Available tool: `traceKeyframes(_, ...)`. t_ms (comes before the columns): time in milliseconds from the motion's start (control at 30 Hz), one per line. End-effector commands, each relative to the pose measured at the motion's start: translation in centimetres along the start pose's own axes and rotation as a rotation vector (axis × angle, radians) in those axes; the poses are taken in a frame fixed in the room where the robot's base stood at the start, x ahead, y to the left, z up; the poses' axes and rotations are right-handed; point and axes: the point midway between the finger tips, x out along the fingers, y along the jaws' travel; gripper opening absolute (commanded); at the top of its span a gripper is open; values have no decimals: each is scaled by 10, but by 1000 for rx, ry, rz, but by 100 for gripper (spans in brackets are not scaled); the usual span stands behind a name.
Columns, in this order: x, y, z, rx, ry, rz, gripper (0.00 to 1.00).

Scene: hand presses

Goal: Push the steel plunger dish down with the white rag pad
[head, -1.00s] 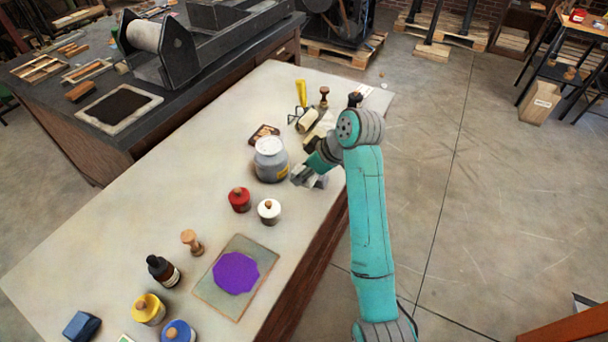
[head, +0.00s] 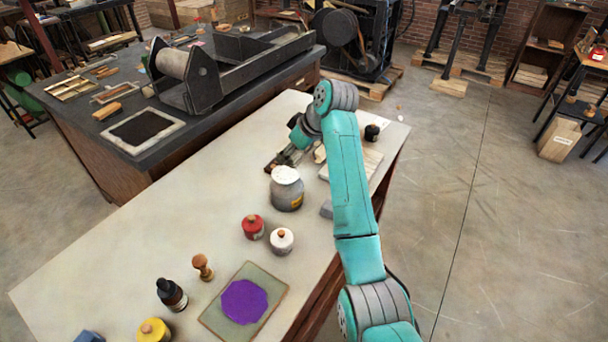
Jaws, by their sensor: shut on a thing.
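The grey steel plunger can (head: 288,192) stands upright on the pale table, with a yellow mark low on its side. Its round dish top carries the white rag pad (head: 286,174). My arm hides part of the table to the right of the can.
A red jar (head: 253,228) and a white jar (head: 281,241) stand in front of the can. A purple patch (head: 243,301) lies on a slab nearer. A wooden stamp (head: 203,267) and dark bottle (head: 171,294) stand left. A black jar (head: 372,132) stands at the far right. The table's left middle is clear.

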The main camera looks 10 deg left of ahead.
Motion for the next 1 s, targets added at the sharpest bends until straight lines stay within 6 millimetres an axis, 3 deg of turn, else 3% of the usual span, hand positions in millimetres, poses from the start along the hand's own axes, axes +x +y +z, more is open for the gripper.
traceKeyframes(100, -2, 2, -16, -1, 0, 0, 19)
traceKeyframes(267, 0, 4, -21, 1, -1, -1, 19)
traceKeyframes(1000, 46, 4, 10, 0, -1, -1, 19)
